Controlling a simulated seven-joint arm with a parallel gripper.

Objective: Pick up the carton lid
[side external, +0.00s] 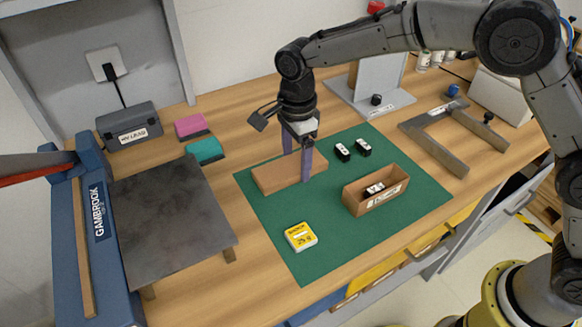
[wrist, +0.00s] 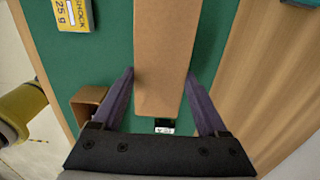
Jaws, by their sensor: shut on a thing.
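The carton lid (side external: 274,177) is a long brown cardboard piece at the far left part of the green mat. It also shows in the wrist view (wrist: 163,50), running lengthwise between the fingers. My gripper (side external: 298,166) points down with one finger on each long side of the lid, shut on it near its right end. The far fingertip is hidden behind the lid. I cannot tell whether the lid touches the mat. The open carton (side external: 372,205) stands on the mat to the right, with a small black and white item (side external: 374,189) inside.
The green mat (side external: 335,235) has free room in front. A yellow and white block (side external: 300,236) sits near its front edge. Two small black and white items (side external: 352,149) lie behind the carton. A grey U-shaped frame (side external: 440,150) is at right, a dark plate (side external: 170,215) at left.

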